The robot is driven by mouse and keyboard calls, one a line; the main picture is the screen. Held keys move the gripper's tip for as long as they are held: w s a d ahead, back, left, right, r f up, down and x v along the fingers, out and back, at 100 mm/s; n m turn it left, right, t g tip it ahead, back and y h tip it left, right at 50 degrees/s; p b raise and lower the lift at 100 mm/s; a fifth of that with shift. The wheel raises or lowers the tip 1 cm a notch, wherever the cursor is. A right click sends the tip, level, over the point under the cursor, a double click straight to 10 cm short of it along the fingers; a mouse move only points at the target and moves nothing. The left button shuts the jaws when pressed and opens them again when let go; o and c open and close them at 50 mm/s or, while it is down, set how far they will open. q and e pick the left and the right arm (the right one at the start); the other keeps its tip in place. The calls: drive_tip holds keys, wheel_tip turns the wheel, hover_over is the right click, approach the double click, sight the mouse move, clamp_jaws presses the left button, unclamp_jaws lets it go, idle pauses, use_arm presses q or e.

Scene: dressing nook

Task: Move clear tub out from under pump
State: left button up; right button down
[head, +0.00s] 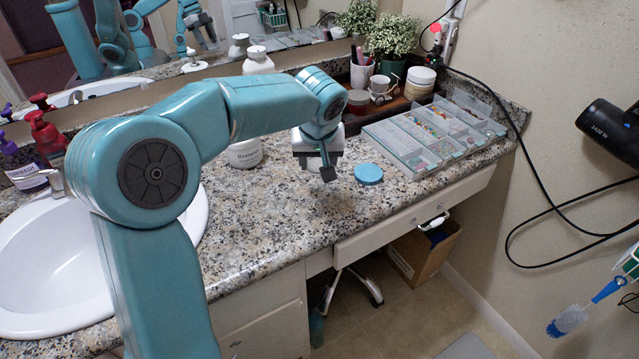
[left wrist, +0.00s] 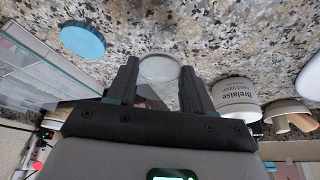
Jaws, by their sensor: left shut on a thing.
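My left gripper (head: 318,168) is over the granite counter and is shut on the clear tub. In the left wrist view the clear tub (left wrist: 158,70) shows as a round, see-through shape between the fingertips of the gripper (left wrist: 157,82). In the head view the gripper mostly hides the tub, and I cannot tell if it touches the counter. Red pump bottles (head: 50,140) stand by the sink at the far left, well apart from the gripper. No pump shows above the tub. My right gripper is not in view.
A blue lid (head: 368,174) lies just right of the gripper. A white jar (head: 244,153) stands to its left. A compartment organiser (head: 420,150) fills the right of the counter. The sink (head: 40,265) is at left. The front counter is clear.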

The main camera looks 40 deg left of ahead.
sight(318, 191)
use_arm(q)
drive_tip(key=shift+w+f+b, duration=0.1)
drive_tip(key=shift+f+b, duration=0.55)
drive_tip(key=shift+f, duration=2.15)
drive_tip(key=shift+f, duration=0.15)
drive_tip(key=o, duration=1)
